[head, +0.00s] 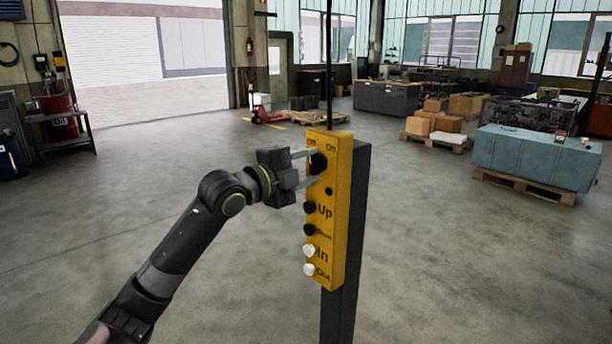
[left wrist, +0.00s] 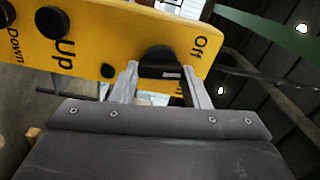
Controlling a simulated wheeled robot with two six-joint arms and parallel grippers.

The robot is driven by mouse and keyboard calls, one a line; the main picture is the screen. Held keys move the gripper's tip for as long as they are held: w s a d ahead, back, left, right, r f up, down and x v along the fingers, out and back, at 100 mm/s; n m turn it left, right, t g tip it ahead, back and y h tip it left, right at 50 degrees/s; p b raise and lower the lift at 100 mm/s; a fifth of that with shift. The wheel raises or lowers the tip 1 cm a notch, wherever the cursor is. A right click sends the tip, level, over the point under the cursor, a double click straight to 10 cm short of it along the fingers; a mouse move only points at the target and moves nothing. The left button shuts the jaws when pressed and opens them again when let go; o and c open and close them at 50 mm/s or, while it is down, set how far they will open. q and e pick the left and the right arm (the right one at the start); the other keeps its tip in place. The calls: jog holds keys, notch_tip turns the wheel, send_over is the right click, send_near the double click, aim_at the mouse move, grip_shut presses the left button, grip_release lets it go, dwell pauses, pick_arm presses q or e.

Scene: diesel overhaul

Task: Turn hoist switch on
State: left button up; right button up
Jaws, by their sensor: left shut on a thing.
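The yellow hoist control box (head: 342,215) hangs upright in front of a dark post in the head view. Its black rotary switch (head: 318,162) is near the top, below the words Off and On. My left gripper (head: 308,168) comes in from the left and is shut on the switch. In the left wrist view the two fingers of my left gripper (left wrist: 166,88) stand on either side of the black switch knob (left wrist: 158,62). The switch's exact setting cannot be told. My right gripper is not in view.
Black Up and Down buttons (head: 309,207) and white In and Out buttons (head: 309,250) sit below the switch. A dark post (head: 352,250) stands behind the box. Pallets with boxes (head: 437,135) and a blue-grey block (head: 535,158) are far right. The floor around is clear.

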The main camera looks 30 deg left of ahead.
pick_arm(q)
jog(key=m+b, duration=0.2)
jog(key=m, duration=0.3)
jog(key=shift+r+m, duration=0.1)
jog(key=shift+m, duration=0.2)
jog(key=m+b, duration=0.1)
jog(key=m, duration=0.3)
jog(key=shift+r+m, duration=0.1)
jog(key=shift+m, duration=0.6)
jog(key=o, duration=0.7)
jog(key=shift+w, duration=0.1)
jog(key=shift+o, duration=1.4)
jog(key=shift+w+f, duration=0.15)
jog(key=shift+f, duration=0.05)
